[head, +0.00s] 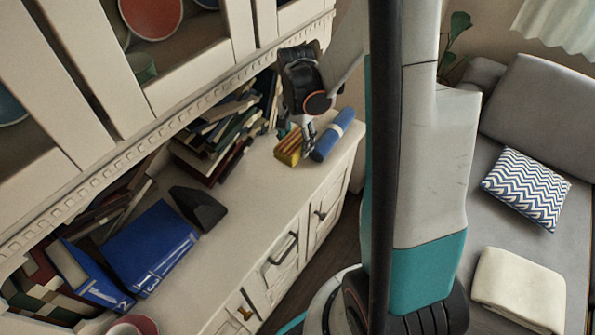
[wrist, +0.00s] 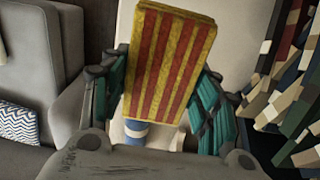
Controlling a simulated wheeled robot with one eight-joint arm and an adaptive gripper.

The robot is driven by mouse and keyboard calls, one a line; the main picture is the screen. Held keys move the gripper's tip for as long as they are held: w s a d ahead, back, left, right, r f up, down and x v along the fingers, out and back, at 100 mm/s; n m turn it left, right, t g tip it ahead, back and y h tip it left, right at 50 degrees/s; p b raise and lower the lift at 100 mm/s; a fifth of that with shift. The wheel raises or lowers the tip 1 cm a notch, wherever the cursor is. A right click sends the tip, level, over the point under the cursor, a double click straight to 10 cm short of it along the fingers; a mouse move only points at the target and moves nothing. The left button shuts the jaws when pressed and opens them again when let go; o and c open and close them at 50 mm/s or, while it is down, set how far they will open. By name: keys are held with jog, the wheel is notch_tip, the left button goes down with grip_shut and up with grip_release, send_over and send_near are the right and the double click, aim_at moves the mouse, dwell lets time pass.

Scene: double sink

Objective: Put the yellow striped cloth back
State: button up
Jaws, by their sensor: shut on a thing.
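The yellow striped cloth (head: 287,148), folded with red stripes, is at the far end of the cabinet top in the head view. My gripper (head: 303,132) reaches down over it from above. In the wrist view the cloth (wrist: 168,62) stands between the two teal fingers of my gripper (wrist: 158,105), which are shut on it. Whether the cloth rests on the cabinet top or is just above it, I cannot tell. A blue rolled cloth (head: 333,136) with a white band lies close to its right.
The white cabinet top (head: 262,196) is clear in front. Leaning books (head: 215,135) stand left of my gripper. Blue binders (head: 150,247) and a dark wedge-shaped object (head: 197,207) lie nearer. A wall cabinet (head: 95,75) overhangs the back. A grey sofa (head: 545,100) is at right.

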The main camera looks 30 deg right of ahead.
aim_at(296, 176)
notch_tip(296, 176, down, 13)
jog(key=b, duration=0.3)
jog(key=shift+f+b, duration=0.15)
jog(key=shift+b, duration=0.15)
jog(key=shift+f, duration=0.2)
jog(key=o, duration=1.2)
jog(key=shift+r, duration=0.1)
notch_tip(296, 176, up, 12)
jog(key=p, duration=0.4)
jog(key=shift+r, duration=0.1)
